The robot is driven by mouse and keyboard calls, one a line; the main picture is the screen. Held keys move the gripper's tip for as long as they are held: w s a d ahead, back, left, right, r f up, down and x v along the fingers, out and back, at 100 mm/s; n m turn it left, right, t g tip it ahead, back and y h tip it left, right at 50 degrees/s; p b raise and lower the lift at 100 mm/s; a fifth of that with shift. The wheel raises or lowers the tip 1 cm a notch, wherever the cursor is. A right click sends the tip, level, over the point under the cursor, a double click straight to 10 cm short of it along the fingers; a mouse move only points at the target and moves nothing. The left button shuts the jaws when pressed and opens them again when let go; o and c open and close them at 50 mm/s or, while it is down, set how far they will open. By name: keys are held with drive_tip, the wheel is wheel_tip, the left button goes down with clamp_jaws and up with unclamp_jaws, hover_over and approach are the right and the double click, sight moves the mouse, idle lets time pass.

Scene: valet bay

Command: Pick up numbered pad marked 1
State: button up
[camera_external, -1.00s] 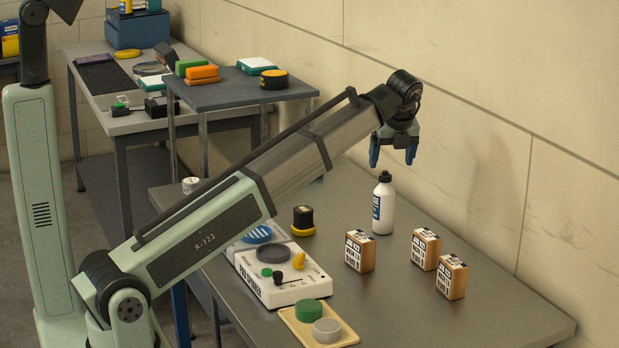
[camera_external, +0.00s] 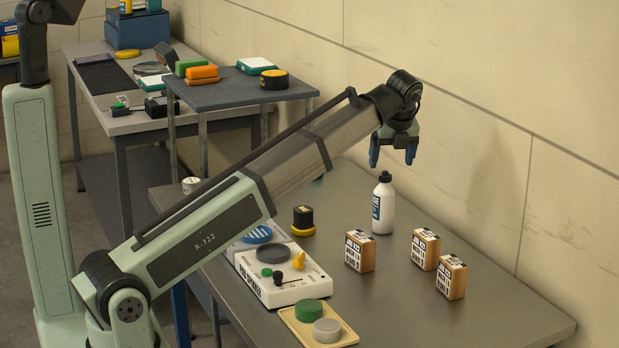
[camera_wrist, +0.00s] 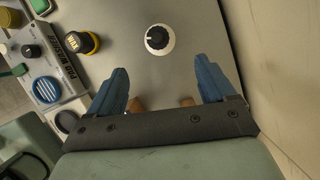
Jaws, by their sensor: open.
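I cannot make out a pad marked 1; no number is readable on any pad. The blue-striped pad also shows in the wrist view (camera_wrist: 46,90).
Three labelled boxes, one nearer the bottle (camera_external: 360,252) and two at right (camera_external: 425,249) (camera_external: 451,277), stand on the table. The wall is close on the right. The table's front right (camera_external: 500,315) is clear.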

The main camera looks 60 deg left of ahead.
drive_tip(key=shift+o, duration=0.6)
